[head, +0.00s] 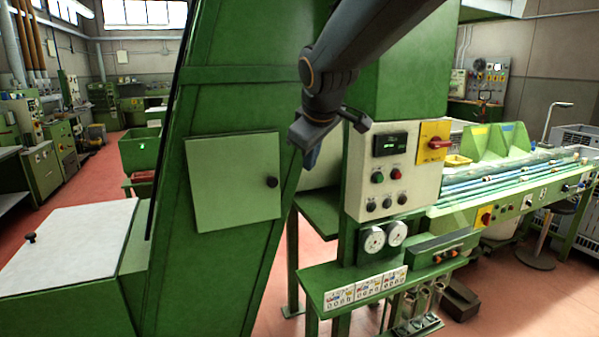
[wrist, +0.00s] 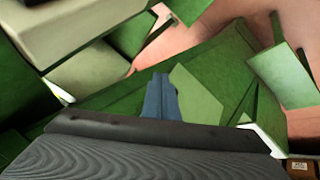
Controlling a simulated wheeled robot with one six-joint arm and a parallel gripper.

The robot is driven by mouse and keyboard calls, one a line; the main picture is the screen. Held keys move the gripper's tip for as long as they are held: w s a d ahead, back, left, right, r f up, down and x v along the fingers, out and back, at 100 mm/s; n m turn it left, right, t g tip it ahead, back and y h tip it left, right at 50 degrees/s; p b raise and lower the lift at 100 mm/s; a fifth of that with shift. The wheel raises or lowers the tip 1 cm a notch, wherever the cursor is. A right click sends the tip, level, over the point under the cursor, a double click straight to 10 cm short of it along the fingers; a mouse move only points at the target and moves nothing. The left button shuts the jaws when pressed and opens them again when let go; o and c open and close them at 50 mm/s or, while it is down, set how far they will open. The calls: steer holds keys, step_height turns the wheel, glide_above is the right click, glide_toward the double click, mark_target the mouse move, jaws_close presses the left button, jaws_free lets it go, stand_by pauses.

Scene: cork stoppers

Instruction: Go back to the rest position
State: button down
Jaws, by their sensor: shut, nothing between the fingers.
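My arm reaches in from the top of the head view. My gripper (head: 311,160) hangs from it, pointing down, in front of the gap between the green machine housing and the control panel. Its blue-grey fingers are together with nothing held. In the wrist view the shut fingers (wrist: 161,95) stand up over the dark wrist body, with green surfaces behind them. No cork stopper can be made out in either view.
The control panel (head: 394,172) with a red switch is close to the right of my gripper. A closed light green door (head: 232,180) is on the housing to the left. A green shelf (head: 350,270) with gauges above it stands below right. Open red floor (head: 105,165) lies at far left.

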steer(key=s+d+f+m+g, duration=0.3)
steer(key=s+d+f+m, duration=0.2)
steer(key=s+f, duration=0.7)
steer(key=s+d+f+m+g+b, duration=0.1)
steer(key=s+d+f+m+g, duration=0.2)
steer(key=s+d+f, duration=0.4)
steer(key=s+f+m, duration=0.1)
steer(key=s+f, duration=0.3)
steer(key=f, duration=0.3)
steer(key=shift+s+d+m+h, duration=0.3)
steer(key=shift+s+d+m, duration=0.05)
steer(key=shift+s+m, duration=0.05)
steer(key=shift+a, duration=0.1)
